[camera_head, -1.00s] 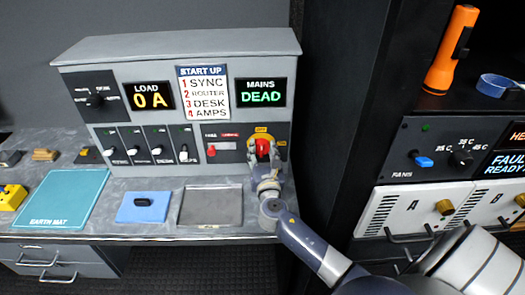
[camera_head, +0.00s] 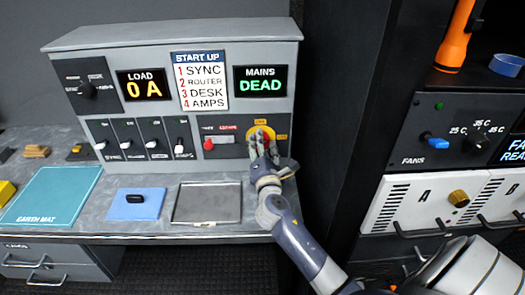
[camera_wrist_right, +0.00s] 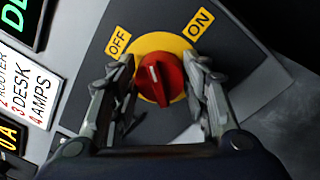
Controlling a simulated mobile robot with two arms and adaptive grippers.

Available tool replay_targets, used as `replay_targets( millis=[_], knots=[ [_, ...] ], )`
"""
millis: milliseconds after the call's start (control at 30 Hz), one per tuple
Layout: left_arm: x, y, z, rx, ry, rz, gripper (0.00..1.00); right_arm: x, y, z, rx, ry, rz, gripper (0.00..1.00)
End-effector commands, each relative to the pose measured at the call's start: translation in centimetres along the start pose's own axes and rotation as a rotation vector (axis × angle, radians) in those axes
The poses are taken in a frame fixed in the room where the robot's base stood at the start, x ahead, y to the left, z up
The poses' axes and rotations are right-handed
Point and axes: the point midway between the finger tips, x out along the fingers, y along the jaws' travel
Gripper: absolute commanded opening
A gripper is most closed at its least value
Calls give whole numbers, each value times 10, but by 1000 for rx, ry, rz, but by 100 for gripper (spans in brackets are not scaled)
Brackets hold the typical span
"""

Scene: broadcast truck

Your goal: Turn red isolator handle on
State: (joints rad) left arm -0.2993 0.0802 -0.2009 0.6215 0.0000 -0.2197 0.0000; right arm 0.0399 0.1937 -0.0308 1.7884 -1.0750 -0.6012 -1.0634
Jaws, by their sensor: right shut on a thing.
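The red isolator handle (camera_wrist_right: 160,80) sits on a round yellow plate (camera_wrist_right: 172,45) between the OFF label (camera_wrist_right: 118,43) and the ON label (camera_wrist_right: 199,24). Its white mark points up and left, toward OFF. My right gripper (camera_wrist_right: 163,85) is shut on the handle, with one finger on each side. In the head view, my right gripper (camera_head: 262,150) is at the lower right of the grey console and hides most of the handle. The mains display (camera_head: 260,87) reads DEAD. My left gripper is not in view.
A red switch (camera_head: 209,144) is left of the handle, with several breaker switches (camera_head: 152,143) beyond. A grey tray (camera_head: 208,219), blue pad (camera_head: 137,205) and earth mat (camera_head: 50,200) lie on the bench. A rack with fan controls (camera_head: 440,140) stands right.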

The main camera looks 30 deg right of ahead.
Motion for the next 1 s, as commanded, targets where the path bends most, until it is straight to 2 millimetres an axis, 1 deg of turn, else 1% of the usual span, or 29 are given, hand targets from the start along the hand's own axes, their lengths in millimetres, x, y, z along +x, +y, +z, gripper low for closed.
replay_targets(
  millis=[33,500,800,1000],
  knots=[
    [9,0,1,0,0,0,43,0,-4,-3,47,-4,-1,19],
    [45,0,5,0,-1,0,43,0,-6,-4,491,-32,3,19],
    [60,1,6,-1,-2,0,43,0,-6,-5,724,-47,6,19],
    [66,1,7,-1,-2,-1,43,0,-6,-5,823,-54,6,19]
  ],
)
